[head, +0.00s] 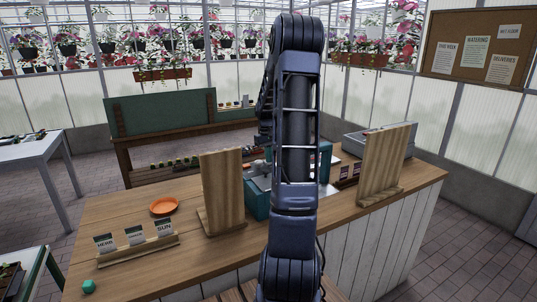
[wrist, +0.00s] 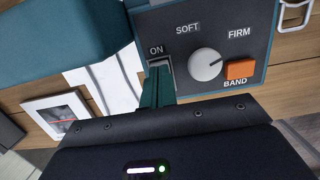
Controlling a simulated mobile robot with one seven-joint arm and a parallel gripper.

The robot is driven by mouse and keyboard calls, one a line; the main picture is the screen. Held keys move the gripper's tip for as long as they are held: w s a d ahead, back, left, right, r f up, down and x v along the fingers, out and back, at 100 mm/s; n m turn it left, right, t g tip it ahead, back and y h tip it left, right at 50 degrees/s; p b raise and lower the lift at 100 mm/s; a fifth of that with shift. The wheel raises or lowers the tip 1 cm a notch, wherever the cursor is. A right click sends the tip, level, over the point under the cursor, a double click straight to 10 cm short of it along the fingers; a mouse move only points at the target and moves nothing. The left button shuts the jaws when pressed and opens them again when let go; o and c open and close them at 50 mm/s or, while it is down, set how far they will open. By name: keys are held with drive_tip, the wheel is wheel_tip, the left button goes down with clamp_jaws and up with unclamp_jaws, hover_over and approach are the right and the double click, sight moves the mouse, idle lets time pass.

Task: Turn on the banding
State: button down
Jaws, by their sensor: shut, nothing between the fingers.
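The banding machine's dark control panel (wrist: 220,60) fills the upper right of the wrist view. It has a switch (wrist: 157,62) under the word ON, a white knob (wrist: 205,65) with its mark towards FIRM, and an orange BAND button (wrist: 240,69). My gripper (wrist: 158,72) is shut and empty, its dark green fingers at the switch's lower edge. They hide part of the switch; I cannot tell whether they touch it or its position. In the head view the teal machine (head: 257,203) stands on the wooden counter (head: 125,205), largely behind my arm.
Wooden boards (head: 222,190) and (head: 385,168) stand upright on either side of the machine. An orange dish (head: 163,206) and a rack of seed packets (head: 137,247) sit at the counter's left. A grey tray (head: 365,142) lies at the back right.

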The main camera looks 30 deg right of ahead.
idle(0.3)
drive_tip(key=shift+s+f+t, duration=0.2)
drive_tip(key=shift+f+t, duration=0.1)
drive_tip(key=shift+t, duration=0.1)
drive_tip(key=shift+w+a, duration=0.1)
drive_tip(key=shift+w, duration=0.05)
drive_tip(key=shift+w+r, duration=0.1)
drive_tip(key=shift+w, duration=0.65)
drive_tip(key=shift+r, duration=0.15)
wheel_tip(320, 180, up, 14)
drive_tip(key=w, duration=0.1)
drive_tip(key=shift+w, duration=0.2)
